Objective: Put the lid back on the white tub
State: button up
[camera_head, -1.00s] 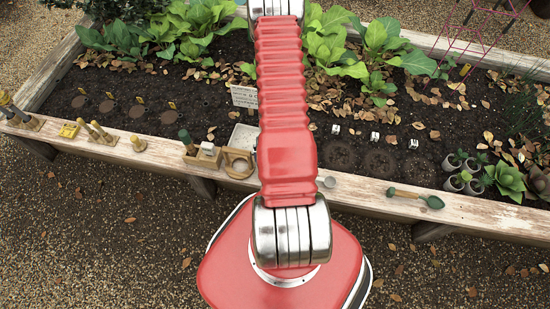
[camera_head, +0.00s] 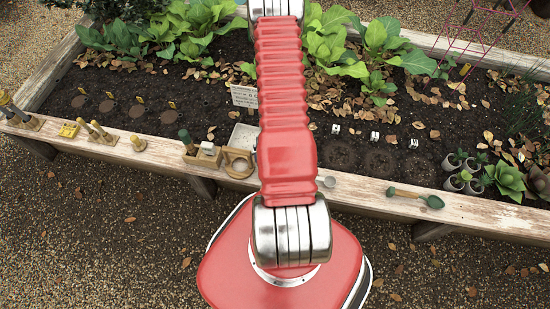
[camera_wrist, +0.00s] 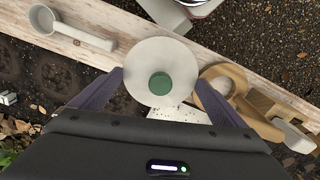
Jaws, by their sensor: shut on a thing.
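The lid (camera_wrist: 140,68), a pale round disc with a green knob (camera_wrist: 160,83) on top, sits between the fingers of my gripper (camera_wrist: 160,88) in the wrist view. The fingers are shut on it, one at each side of its rim. No tub wall shows; the tub may be hidden under the lid, and I cannot tell whether the lid touches it. In the head view my own arm hides the gripper and the lid.
A wooden ring-shaped piece (camera_wrist: 238,78) lies close right of the lid, with a white block (camera_wrist: 295,138) beyond. A pale scoop (camera_wrist: 70,30) lies left on the plank ledge (camera_head: 355,190). A white tray (camera_head: 243,137) is on the soil. A green trowel (camera_head: 415,198) lies farther right.

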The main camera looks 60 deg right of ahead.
dwell(0.3)
jog(key=o, duration=0.7)
jog(key=shift+s+r, duration=0.15)
jog(key=shift+r, duration=3.35)
jog(key=shift+c, duration=0.6)
grip_shut()
